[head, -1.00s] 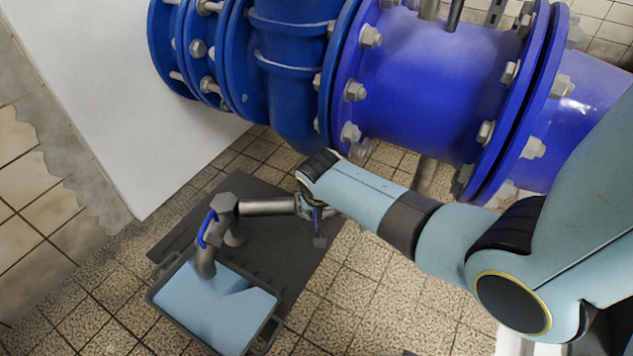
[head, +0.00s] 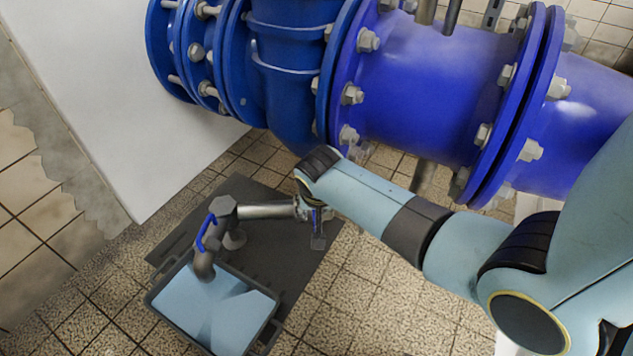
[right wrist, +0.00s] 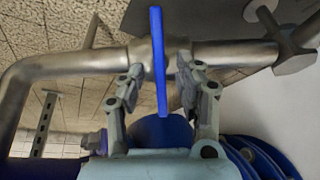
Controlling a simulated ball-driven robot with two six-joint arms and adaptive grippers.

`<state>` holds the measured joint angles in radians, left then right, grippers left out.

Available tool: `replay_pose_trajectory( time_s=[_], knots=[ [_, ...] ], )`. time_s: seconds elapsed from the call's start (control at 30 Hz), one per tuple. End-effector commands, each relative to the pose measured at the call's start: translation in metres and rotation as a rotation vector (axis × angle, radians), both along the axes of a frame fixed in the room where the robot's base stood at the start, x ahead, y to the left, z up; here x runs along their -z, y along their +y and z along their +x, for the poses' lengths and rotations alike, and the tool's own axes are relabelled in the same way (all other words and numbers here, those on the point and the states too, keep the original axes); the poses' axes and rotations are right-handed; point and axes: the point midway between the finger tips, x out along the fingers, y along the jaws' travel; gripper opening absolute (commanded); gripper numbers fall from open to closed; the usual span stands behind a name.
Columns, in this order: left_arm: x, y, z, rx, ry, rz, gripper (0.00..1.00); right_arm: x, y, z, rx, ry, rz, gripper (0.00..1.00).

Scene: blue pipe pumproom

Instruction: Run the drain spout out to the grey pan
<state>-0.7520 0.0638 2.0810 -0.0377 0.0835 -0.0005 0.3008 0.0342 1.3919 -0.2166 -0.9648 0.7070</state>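The drain spout (head: 222,212) is a dark metal elbow with a blue loop on it, on the end of a horizontal pipe (head: 266,211). Its mouth (head: 204,268) points down over the back edge of the grey pan (head: 262,338), which holds something pale blue. My right gripper (head: 316,214) is at the pipe's right part, partly hidden by my wrist. In the right wrist view, its fingers (right wrist: 160,78) stand open on either side of a thin blue lever (right wrist: 158,50), with gaps showing. The pipe (right wrist: 228,53) crosses behind the fingers. My left gripper is out of view.
A large blue flanged pipe (head: 425,75) runs across the back, close above my right arm. A white panel (head: 130,90) stands at the left. A dark mat (head: 275,255) lies under the spout. Tiled floor (head: 350,300) is open at the front.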

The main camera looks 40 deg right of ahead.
Motion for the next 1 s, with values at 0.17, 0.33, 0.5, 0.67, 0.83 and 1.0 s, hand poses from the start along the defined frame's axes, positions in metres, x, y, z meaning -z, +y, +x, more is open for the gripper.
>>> replay_pose_trajectory(
  time_s=[0.17, 0.33, 0.5, 0.67, 0.83, 1.0],
  knots=[
    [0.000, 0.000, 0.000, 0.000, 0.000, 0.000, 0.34, -0.035, 0.009, -0.014, 0.001, -0.003, 0.002, 0.35],
    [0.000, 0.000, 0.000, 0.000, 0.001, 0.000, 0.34, -0.066, 0.015, -0.025, 0.001, -0.001, 0.002, 0.35],
    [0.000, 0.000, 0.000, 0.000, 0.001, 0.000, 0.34, -0.085, 0.020, -0.032, 0.001, -0.001, 0.003, 0.35],
    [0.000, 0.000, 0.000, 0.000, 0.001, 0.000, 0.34, -0.090, 0.021, -0.034, 0.000, 0.001, 0.002, 0.35],
    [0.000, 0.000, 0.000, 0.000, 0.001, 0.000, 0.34, -0.090, 0.021, -0.034, 0.001, 0.001, 0.001, 0.35],
    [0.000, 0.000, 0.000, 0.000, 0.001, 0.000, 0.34, -0.089, 0.021, -0.034, 0.000, 0.000, 0.002, 0.35]
  ],
)
